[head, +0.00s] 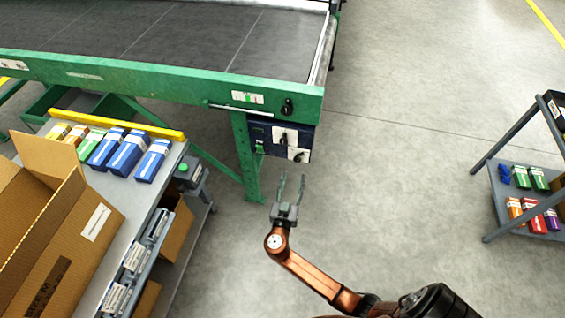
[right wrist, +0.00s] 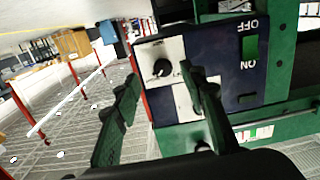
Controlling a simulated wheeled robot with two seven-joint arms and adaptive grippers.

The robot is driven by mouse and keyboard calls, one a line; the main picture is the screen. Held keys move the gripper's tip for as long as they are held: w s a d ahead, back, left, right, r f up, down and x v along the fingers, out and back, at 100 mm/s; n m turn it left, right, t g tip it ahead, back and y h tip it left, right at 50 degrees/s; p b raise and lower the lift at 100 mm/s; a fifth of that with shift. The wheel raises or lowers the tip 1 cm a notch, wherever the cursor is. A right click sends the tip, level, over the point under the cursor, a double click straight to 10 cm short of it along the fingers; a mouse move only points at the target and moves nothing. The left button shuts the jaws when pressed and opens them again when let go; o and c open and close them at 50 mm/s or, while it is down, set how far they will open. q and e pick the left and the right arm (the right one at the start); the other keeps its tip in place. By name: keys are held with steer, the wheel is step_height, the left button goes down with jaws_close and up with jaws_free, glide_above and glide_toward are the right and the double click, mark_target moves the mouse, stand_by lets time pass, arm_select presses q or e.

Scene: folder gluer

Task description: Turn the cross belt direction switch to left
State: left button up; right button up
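A dark blue control box (head: 263,133) hangs under the green conveyor frame's right corner. It bears two white plates with dark knobs; I cannot read which is the cross belt direction switch. One knob (head: 298,156) sits on the lower right plate; in the right wrist view, turned over, it shows clearly (right wrist: 162,68). The other knob (head: 282,138) is mostly behind a finger in the wrist view. My right gripper (head: 291,178) is open and empty, its fingers apart, just in front of the box; it also shows in the wrist view (right wrist: 165,85). My left gripper is not in view.
A black knob (head: 287,106) sits on the conveyor frame (head: 180,86) above the box. A green ON/OFF switch (right wrist: 251,47) is on the box. A bench with blue cartons (head: 128,152) and an open cardboard box (head: 60,240) stands left. A shelf cart (head: 507,190) stands right. Floor between is clear.

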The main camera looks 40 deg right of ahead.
mark_target(297, 160)
steer(key=x, duration=0.2)
steer(key=r+b+x, duration=0.1)
steer(key=x, duration=0.4)
steer(key=shift+w+d+r+b, duration=0.25)
steer(key=shift+w+r+b, duration=0.05)
steer(key=shift+w, duration=0.05)
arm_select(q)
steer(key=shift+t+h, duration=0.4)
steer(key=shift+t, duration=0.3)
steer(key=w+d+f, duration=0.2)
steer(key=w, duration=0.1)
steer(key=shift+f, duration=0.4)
arm_select(e)
steer(key=shift+m+h, duration=0.3)
steer(key=shift+c, duration=0.2)
jaws_close()
